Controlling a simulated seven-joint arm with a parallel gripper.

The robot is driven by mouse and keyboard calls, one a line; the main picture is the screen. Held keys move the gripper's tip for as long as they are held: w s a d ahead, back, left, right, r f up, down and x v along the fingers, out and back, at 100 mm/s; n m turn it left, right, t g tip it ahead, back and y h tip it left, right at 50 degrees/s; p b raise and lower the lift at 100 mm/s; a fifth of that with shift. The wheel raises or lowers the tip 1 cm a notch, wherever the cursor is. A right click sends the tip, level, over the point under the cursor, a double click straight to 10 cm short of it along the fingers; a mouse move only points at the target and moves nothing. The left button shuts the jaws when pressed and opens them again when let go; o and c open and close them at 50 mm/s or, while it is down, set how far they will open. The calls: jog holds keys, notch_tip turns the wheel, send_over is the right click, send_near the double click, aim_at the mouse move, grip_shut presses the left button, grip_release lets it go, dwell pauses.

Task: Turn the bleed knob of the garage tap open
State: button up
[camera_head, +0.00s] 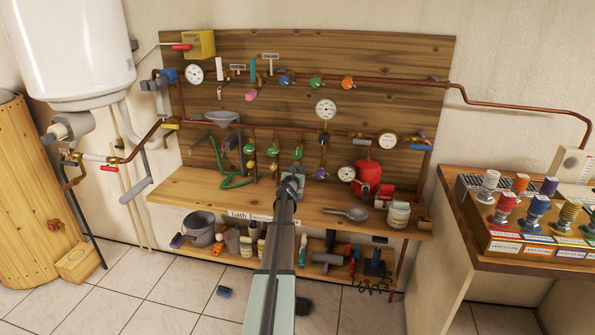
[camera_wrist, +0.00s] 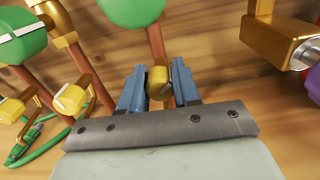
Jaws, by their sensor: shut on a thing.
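In the wrist view my gripper (camera_wrist: 160,88) has its two blue fingers on either side of a small yellow bleed knob (camera_wrist: 157,77), shut on it. The knob has a pale mark on its face. It sits on a copper pipe below a green tap handle (camera_wrist: 132,8). In the head view my gripper (camera_head: 294,180) reaches the rightmost of the green tap handles (camera_head: 298,153) and hides the knob. I cannot read which tap is the garage one.
Two similar yellow knobs (camera_wrist: 72,98) (camera_wrist: 14,108) and another green handle (camera_wrist: 20,40) are close on the left. A brass fitting (camera_wrist: 280,38) is close on the right.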

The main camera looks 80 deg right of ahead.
jog(key=shift+m, duration=0.3)
jog(key=m, duration=0.3)
jog(key=shift+s+m, duration=0.1)
jog(key=shift+m, duration=1.8)
jog(key=o, duration=1.1)
jog(key=shift+c, duration=0.2)
jog(key=a, duration=1.3)
jog(key=shift+a, duration=0.4)
